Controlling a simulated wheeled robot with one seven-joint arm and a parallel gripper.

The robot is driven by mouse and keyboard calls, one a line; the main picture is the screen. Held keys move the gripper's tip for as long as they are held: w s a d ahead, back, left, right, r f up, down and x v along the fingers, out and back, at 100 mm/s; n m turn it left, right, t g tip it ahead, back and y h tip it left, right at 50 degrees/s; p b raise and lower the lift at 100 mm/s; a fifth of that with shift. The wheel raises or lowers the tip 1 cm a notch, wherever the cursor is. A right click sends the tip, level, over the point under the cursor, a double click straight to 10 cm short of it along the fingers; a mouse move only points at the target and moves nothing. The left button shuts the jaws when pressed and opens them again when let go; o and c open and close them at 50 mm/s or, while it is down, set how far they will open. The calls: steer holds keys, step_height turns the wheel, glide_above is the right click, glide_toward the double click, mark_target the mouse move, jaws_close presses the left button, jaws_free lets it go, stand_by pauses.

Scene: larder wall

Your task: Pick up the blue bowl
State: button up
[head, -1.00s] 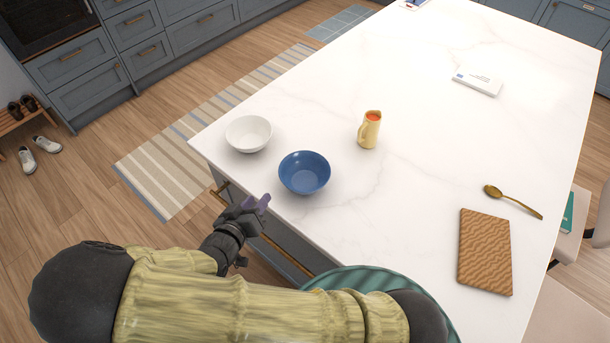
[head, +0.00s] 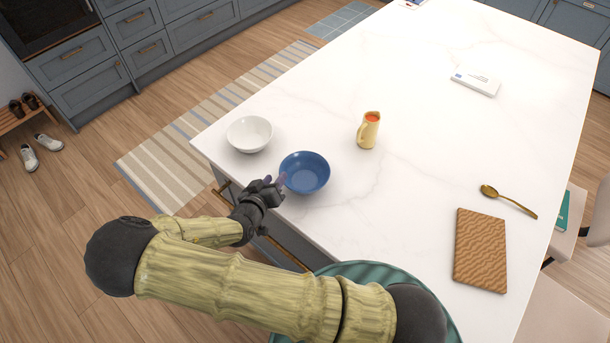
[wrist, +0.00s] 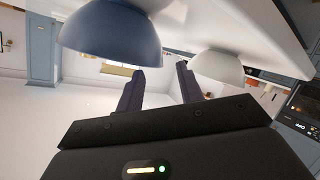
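The blue bowl (head: 305,173) stands upright on the white table near its front left edge. It also shows at the top left of the wrist view (wrist: 110,38), where the picture is upside down. My gripper (head: 275,180) is at the bowl's left side in the head view, close to the rim. In the wrist view my gripper (wrist: 160,70) has its two dark purple fingers apart with nothing held. The bowl's near edge lines up with the gap between the fingertips. I cannot tell whether a finger touches the bowl.
A white bowl (head: 249,134) stands just left of the blue bowl, also in the wrist view (wrist: 217,68). A wooden board (head: 481,250), a spoon (head: 510,200) and a white box (head: 476,82) are farther off. The table's middle is clear.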

mark_target(280, 172)
steer(key=p+x, duration=0.1)
steer(key=x, duration=0.1)
steer(key=p+x, duration=0.1)
steer(key=x, duration=0.1)
steer(key=shift+w+d+r+p, duration=0.1)
steer(key=shift+w+d+p, duration=0.15)
steer(key=shift+w+p, duration=0.1)
steer(key=shift+w+f, duration=0.15)
steer(key=shift+f, duration=0.05)
jaws_close()
